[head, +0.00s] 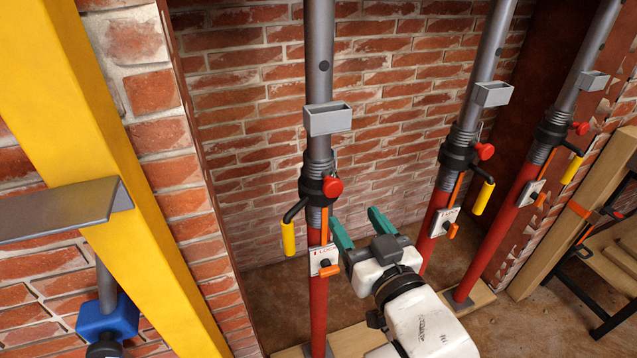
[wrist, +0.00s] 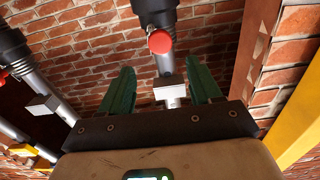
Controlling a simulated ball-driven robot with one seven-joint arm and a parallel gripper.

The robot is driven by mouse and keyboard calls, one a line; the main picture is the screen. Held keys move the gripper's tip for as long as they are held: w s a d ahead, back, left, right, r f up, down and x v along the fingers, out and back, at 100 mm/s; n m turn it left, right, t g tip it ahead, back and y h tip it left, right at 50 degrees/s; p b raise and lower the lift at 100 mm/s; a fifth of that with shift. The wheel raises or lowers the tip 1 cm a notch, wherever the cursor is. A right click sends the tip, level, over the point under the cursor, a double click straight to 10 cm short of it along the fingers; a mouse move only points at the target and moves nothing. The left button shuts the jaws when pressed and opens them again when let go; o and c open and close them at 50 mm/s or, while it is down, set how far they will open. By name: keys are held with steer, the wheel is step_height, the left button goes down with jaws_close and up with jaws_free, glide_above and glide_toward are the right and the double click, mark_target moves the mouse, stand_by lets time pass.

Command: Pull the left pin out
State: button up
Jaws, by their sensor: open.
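The left pin shows as a round red knob (head: 332,187) on the black collar of the left prop (head: 319,290), a grey tube over a red tube. The knob also shows in the wrist view (wrist: 160,41), above the fingertips; its shaft is hidden. My gripper (head: 354,215) is open, its two green fingers apart, just right of and below the knob in the head view. In the wrist view my gripper (wrist: 158,66) has nothing between its fingers; the prop's tube and grey bracket show beyond them. No contact with the knob is visible.
The left collar's black handle has a yellow grip (head: 288,238); a grey bracket (head: 327,119) sits above it. Two similar props with red knobs (head: 485,151) (head: 581,128) stand to the right. A brick wall (head: 400,110) is behind; a yellow beam (head: 110,150) stands at left.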

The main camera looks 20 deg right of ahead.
mark_target(335, 189)
steer(key=w+p, duration=0.1)
steer(key=w, duration=0.9)
steer(key=shift+w, duration=0.35)
jaws_close()
